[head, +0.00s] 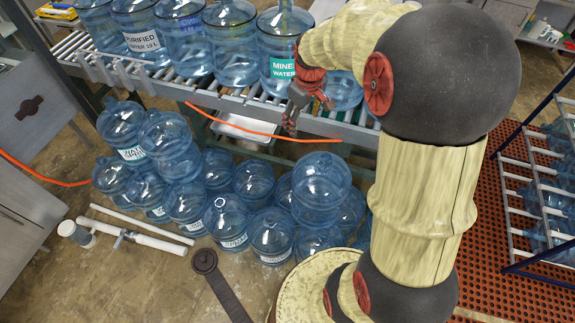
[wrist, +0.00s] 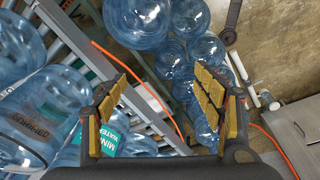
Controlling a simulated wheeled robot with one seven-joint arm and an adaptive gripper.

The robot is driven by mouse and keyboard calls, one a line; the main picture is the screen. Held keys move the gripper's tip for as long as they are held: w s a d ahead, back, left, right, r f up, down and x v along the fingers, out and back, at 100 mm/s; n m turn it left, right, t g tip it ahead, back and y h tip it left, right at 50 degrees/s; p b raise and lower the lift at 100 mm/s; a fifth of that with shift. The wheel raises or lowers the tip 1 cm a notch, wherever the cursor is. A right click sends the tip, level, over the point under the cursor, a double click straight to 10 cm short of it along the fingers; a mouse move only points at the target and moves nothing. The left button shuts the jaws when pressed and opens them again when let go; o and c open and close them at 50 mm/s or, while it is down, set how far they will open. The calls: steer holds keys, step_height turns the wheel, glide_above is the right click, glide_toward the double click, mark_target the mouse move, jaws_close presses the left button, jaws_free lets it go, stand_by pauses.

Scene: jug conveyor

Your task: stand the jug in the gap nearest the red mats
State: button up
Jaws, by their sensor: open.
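My gripper (head: 308,95) is open over the near edge of the roller conveyor (head: 95,68); its two padded fingers also show apart in the wrist view (wrist: 158,90), with no jug between them. A row of clear blue jugs stands upright on the conveyor. One with a green "mineral water" label (head: 275,62) is just left of my gripper. Another jug (head: 345,92) is partly hidden behind my gripper and arm. The red mat (head: 500,205) lies on the floor at the right. My arm hides the conveyor's right part, so I cannot see any gap there.
Many jugs (head: 228,218) are clustered and stacked on the floor below the conveyor. An orange hose (head: 240,126) hangs along its near side. White pipes (head: 140,238) lie on the floor at left. A blue-framed rack (head: 545,190) with jugs stands at right.

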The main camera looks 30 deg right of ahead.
steer(key=s+a+r+m+t, duration=0.1)
steer(key=s+a+r+t, duration=0.1)
steer(key=s+a+r, duration=0.8)
steer(key=s+a+r+m+t, duration=0.1)
steer(key=s+a+r, duration=0.2)
steer(key=s+a, duration=0.5)
steer(key=shift+s+t+y, duration=0.4)
steer(key=shift+s, duration=0.8)
step_height(320, 180, down, 10)
steer(key=b, duration=1)
steer(key=shift+r, duration=0.15)
